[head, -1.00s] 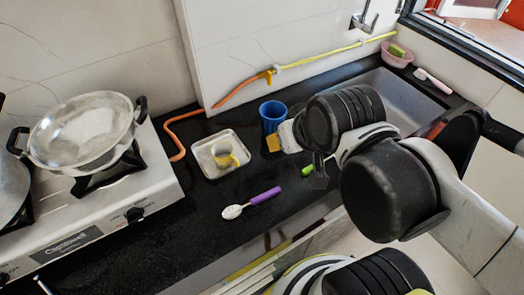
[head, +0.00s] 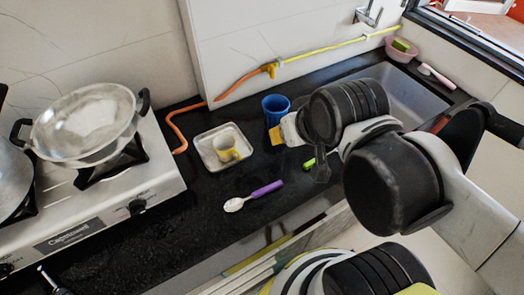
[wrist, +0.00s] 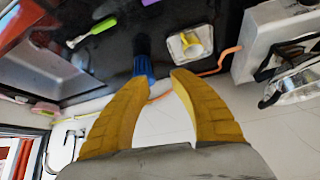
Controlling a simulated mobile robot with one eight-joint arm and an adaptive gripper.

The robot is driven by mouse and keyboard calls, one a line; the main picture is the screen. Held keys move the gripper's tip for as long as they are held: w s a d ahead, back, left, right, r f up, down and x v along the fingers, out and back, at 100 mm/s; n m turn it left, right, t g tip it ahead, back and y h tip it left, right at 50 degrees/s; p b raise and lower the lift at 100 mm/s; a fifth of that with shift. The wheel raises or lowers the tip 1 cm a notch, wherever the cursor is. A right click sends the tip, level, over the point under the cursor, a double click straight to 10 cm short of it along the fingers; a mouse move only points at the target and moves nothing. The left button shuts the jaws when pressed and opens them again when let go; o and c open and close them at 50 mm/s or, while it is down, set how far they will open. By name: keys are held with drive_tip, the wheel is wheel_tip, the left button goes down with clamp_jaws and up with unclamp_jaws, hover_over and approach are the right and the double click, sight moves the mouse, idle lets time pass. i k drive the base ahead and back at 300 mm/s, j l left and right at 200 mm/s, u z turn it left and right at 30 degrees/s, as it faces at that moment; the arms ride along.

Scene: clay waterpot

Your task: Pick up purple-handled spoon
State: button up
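The purple-handled spoon (head: 254,194) lies flat on the black counter, its pale bowl to the left and its purple handle to the right. My gripper (wrist: 160,77) has two yellow fingers, spread apart with nothing between them. In the head view, my arm hides most of the gripper; a yellow fingertip (head: 275,137) shows beside the blue cup, above and apart from the spoon. In the wrist view, a small bluish-purple bit at the top edge may be the spoon's handle; I cannot tell.
A pale square tray (head: 211,164) holding a small yellow-and-white cup (head: 227,149) sits behind the spoon. A blue cup (head: 275,107) stands nearby. A green-handled utensil (wrist: 104,26) lies on the counter. The stove (head: 130,200) with pans is left; the sink (head: 415,97) is right.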

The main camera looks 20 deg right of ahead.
sight(235, 204)
drive_tip(key=k+l+u, duration=0.15)
drive_tip(key=u, duration=0.3)
drive_tip(key=k+l+u, duration=0.1)
drive_tip(key=u, duration=0.35)
drive_tip(key=k, duration=0.05)
